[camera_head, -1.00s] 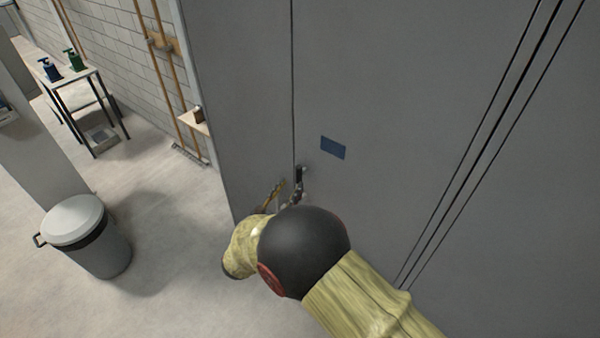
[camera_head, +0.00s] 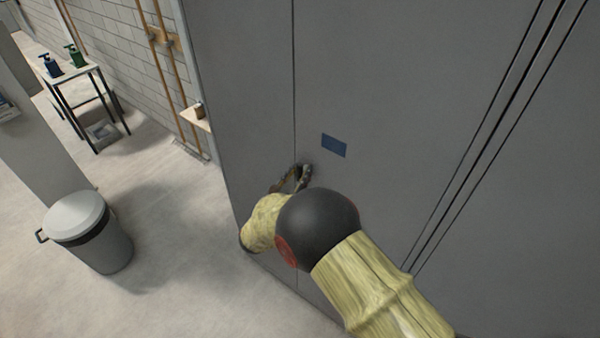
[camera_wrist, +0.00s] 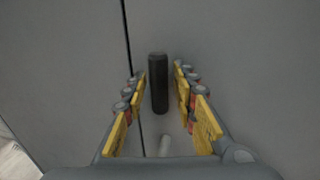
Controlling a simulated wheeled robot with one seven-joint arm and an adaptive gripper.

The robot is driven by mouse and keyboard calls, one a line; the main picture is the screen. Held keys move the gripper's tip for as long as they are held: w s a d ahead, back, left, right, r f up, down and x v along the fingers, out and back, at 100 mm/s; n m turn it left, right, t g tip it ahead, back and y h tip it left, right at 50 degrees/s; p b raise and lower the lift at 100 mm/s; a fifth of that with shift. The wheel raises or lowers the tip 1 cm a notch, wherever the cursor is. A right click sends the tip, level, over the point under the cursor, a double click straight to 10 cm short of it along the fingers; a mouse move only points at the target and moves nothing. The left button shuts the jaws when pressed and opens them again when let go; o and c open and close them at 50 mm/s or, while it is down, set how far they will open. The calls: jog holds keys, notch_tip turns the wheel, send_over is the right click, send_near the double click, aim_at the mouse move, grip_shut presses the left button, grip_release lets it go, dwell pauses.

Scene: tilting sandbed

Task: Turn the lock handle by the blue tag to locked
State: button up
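The blue tag (camera_head: 334,145) is fixed on the grey panel, to the upper right of my gripper (camera_head: 298,178) in the head view. The lock handle shows in the wrist view as a dark upright bar (camera_wrist: 158,82) beside the panel seam. My gripper (camera_wrist: 158,98) is open, with its yellow-padded fingers on either side of the handle and a visible gap to each side. In the head view the handle is mostly hidden behind my gripper and arm.
The grey panel (camera_head: 420,90) fills the right side, with a vertical seam next to the handle. A lidded bin (camera_head: 88,235) stands on the floor at the left. A small table (camera_head: 75,75) with two pump bottles is at the back left.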

jog(key=c, duration=0.6)
grip_shut()
jog(key=shift+n, duration=0.3)
jog(key=shift+r+n+p, duration=0.1)
jog(key=shift+n+p, duration=1.1)
jog(key=shift+p, duration=0.05)
jog(key=n+g+p, duration=0.1)
jog(key=n+p, duration=0.2)
jog(key=n, duration=0.1)
jog(key=n+p, duration=0.2)
jog(key=n+g+p, duration=0.1)
jog(key=n+p, duration=0.1)
jog(key=shift+n+g+h, duration=0.3)
jog(key=shift+n, duration=0.1)
jog(key=shift+n+g+h+p, duration=0.5)
jog(key=shift+n+p, duration=0.95)
jog(key=shift+n, duration=0.55)
